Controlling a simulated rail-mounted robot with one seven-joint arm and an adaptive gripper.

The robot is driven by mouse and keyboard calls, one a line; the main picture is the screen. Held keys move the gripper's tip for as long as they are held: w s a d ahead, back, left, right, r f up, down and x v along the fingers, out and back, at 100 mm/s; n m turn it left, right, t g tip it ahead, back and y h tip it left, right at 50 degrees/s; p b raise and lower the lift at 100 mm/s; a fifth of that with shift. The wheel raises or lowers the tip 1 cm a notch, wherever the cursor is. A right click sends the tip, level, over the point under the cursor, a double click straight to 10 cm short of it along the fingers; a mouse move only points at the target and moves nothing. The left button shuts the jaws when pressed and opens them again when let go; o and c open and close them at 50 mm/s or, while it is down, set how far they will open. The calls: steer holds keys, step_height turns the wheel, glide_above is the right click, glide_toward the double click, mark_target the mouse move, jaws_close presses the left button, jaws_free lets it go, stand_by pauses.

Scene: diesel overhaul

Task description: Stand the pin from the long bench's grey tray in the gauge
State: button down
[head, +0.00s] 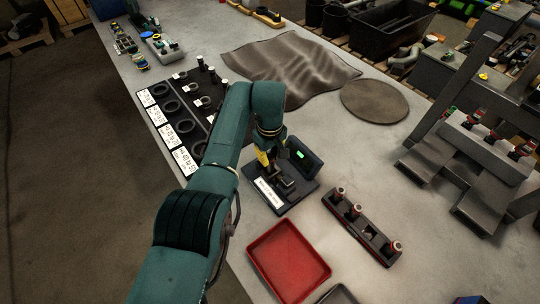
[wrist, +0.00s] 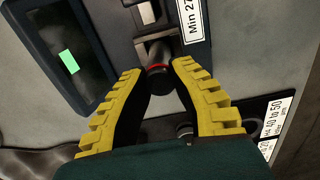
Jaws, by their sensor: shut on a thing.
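The gauge (head: 288,186) is a dark flat base on the bench with a label, a small metal fixture and a screen lit green. In the wrist view the gauge's screen (wrist: 68,62) is at the left and its grey metal fixture (wrist: 157,48) is at top centre. My gripper (wrist: 160,72) is over the gauge, shut on a dark round-ended pin (wrist: 158,78) with a red ring. The pin's far end lies in line with the fixture; I cannot tell whether it touches or is seated. In the head view my gripper (head: 266,160) hides the pin.
A red tray (head: 290,262) and a partly cut-off grey tray (head: 337,295) are at the near edge. A rack with red-topped parts (head: 361,228) stands right of the gauge. A board of dark rings (head: 182,112) lies left. A cloth (head: 290,70) lies behind.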

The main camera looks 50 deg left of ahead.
steer(key=shift+f, duration=0.1)
steer(key=shift+f+b, duration=0.3)
steer(key=shift+b, duration=0.2)
steer(key=c, duration=0.5)
jaws_free()
steer(key=shift+r+p, duration=3.6)
steer(key=shift+r, duration=0.45)
steer(key=shift+f, duration=0.1)
